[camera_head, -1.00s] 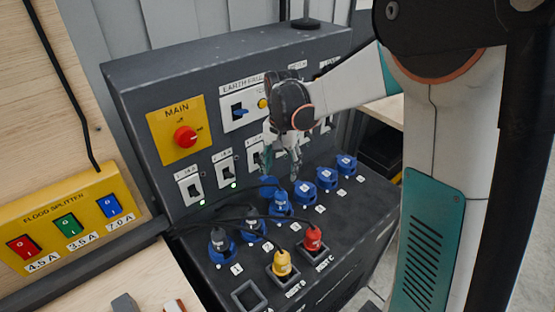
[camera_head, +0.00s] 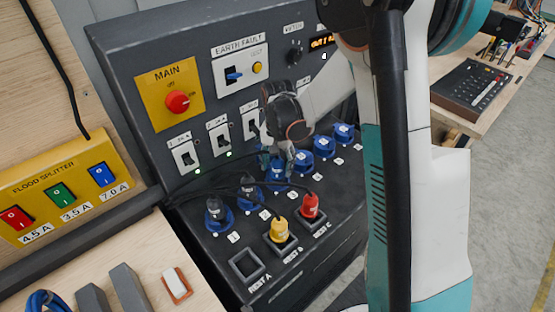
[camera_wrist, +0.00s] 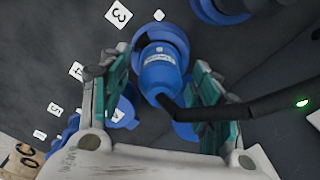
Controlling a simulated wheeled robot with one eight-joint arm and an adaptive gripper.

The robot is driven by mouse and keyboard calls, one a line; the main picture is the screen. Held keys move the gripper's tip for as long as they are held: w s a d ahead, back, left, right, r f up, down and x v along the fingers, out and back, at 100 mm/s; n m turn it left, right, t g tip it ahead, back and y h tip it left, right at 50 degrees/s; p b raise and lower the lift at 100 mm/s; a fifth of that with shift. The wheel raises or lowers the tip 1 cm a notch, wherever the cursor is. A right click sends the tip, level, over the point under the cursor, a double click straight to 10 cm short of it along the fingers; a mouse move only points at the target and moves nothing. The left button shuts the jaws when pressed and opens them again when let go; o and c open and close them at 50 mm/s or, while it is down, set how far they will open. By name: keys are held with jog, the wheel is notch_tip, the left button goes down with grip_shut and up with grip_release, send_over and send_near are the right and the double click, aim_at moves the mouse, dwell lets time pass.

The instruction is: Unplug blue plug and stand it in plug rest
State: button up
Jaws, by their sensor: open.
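The blue plug (camera_head: 277,170) sits in a socket of the sloping panel, third in the row, partly covered by my gripper. In the wrist view the blue plug (camera_wrist: 160,72) lies between my two teal fingers, beside the label 3, with its black cable leading right. My gripper (camera_wrist: 161,66) is open, with a finger on either side of the plug; the head view shows it at the plug (camera_head: 284,163). The plug rest labelled REST A (camera_head: 246,265) is an empty square frame near the panel's front edge.
A yellow plug (camera_head: 279,231) and a red plug (camera_head: 309,206) stand in the other rests. Two black plugs (camera_head: 213,210) fill sockets left of the blue plug, their cables crossing the panel. Switches and a red MAIN knob (camera_head: 178,102) are on the upright face behind.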

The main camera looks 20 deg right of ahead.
jog(key=c, duration=1.2)
jog(key=shift+n+b, duration=0.5)
jog(key=shift+n, duration=1.1)
jog(key=shift+n+b, duration=0.3)
jog(key=shift+n, duration=1.2)
jog(key=shift+n+b, duration=0.5)
jog(key=shift+n, duration=1)
jog(key=shift+r+p, duration=2.1)
jog(key=shift+r, duration=1.4)
